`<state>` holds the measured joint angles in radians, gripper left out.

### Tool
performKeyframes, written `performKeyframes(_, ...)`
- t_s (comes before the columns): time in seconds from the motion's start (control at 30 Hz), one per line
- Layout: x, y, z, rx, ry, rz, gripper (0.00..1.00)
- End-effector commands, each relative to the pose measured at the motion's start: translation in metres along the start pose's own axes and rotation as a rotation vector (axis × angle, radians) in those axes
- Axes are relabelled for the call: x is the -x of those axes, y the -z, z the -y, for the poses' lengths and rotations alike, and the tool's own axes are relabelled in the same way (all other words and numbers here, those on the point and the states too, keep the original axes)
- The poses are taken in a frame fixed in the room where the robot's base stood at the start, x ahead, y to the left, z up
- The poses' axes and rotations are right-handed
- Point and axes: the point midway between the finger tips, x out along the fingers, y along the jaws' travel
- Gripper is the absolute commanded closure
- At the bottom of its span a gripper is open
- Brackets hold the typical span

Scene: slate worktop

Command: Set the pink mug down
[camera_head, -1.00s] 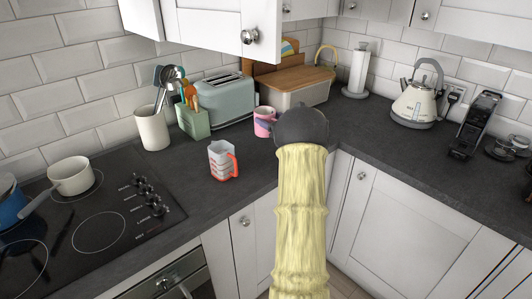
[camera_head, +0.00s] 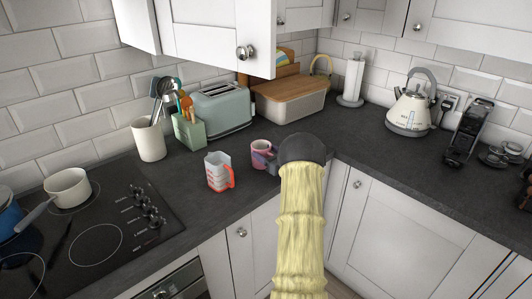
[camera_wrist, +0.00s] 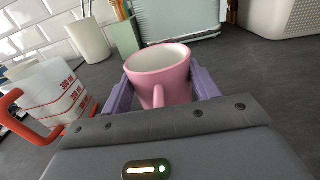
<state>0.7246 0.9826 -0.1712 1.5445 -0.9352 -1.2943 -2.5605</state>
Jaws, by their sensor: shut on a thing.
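The pink mug (camera_wrist: 165,75) is upright between the two purple fingers of my gripper (camera_wrist: 160,92) in the wrist view, its handle toward my palm. My gripper is shut on it. In the head view the mug (camera_head: 262,150) shows behind my gripper (camera_head: 266,160), over the worktop (camera_head: 240,192) in front of the toaster. My dark wrist hides part of it. I cannot tell whether the mug's base touches the worktop.
A measuring jug (camera_head: 218,171) with a red handle stands close to the left. The green toaster (camera_head: 222,110), utensil holder (camera_head: 188,131) and bread bin (camera_head: 290,101) are behind. The hob (camera_head: 105,225) is at left.

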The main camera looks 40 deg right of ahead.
Motion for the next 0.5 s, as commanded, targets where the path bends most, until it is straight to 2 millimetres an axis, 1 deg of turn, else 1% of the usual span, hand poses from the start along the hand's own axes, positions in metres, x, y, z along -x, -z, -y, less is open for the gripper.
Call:
performKeyframes(0.33,-0.0004,0.0025,-0.0002,0.002,0.000,0.003,0.70)
performKeyframes(0.37,-0.0002,0.0025,-0.0001,0.001,0.000,0.001,0.34)
performKeyframes(0.43,-0.0002,0.0023,-0.0002,0.001,0.000,0.001,0.20)
performKeyframes(0.47,-0.0002,0.0023,-0.0002,0.001,0.000,0.001,0.18)
performKeyframes(0.5,-0.0002,0.0023,-0.0002,0.001,0.000,0.001,0.18)
